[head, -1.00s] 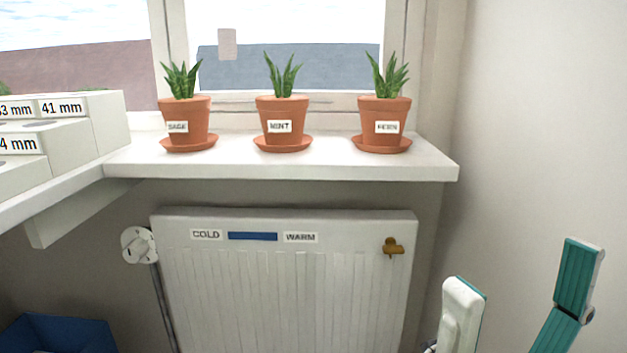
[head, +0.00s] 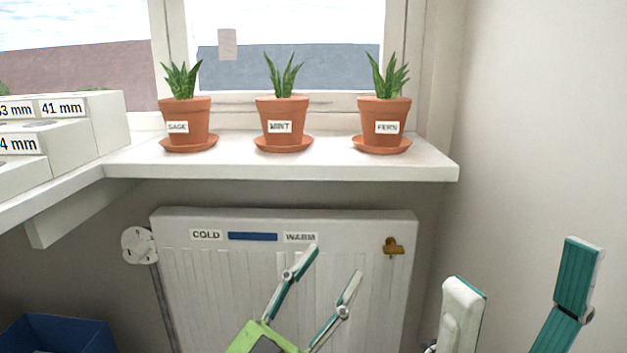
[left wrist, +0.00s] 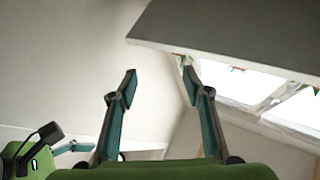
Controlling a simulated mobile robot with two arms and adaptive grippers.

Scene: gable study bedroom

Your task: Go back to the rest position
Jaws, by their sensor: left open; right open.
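My left gripper (head: 333,263) is in the lower middle of the head view, in front of the radiator. Its green body shows at the bottom edge, and its two fingers are spread with nothing between them. In the left wrist view its fingers (left wrist: 159,72) are apart and empty too. My right gripper (head: 521,262) is at the lower right of the head view, in front of the bare wall. Its two fingers are wide apart and empty; its body is below the picture.
A white windowsill (head: 330,172) bears pots labelled SAGE (head: 185,112), MINT (head: 283,108) and FERN (head: 384,108). Below is the radiator (head: 200,285) with a brass knob (head: 393,247). A stepped white block (head: 97,122) and a blue bin (head: 60,335) are at left.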

